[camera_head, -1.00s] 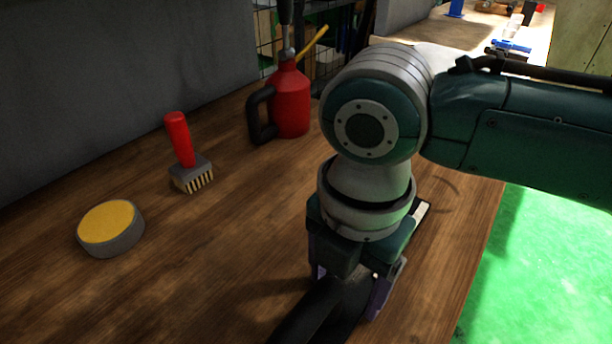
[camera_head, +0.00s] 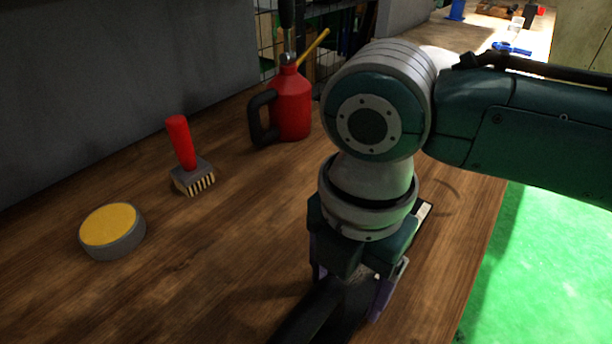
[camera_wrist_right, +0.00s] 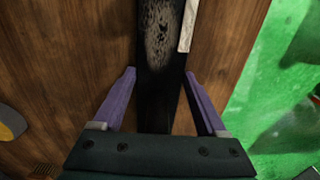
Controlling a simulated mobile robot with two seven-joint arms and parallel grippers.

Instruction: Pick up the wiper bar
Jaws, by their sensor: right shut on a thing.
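The wiper bar (camera_head: 308,318) is a long dark bar on the wooden workbench, running from the bottom edge of the head view up under my right gripper (camera_head: 350,290). In the right wrist view the bar (camera_wrist_right: 160,45) runs between the two purple fingers of the right gripper (camera_wrist_right: 160,76), with a worn, speckled patch and a pale strip along its right side. The right gripper points down and is shut on the bar. The wrist and palm hide the bar's middle in the head view. I cannot tell whether the bar is clear of the bench. My left gripper is not in view.
On the workbench (camera_head: 235,245) stand a round yellow-topped grey disc (camera_head: 112,230), a red-handled brush (camera_head: 182,145) and a red oil can (camera_head: 291,105). A grey wall (camera_head: 120,80) bounds the left. Green floor (camera_head: 545,250) lies beyond the bench's right edge.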

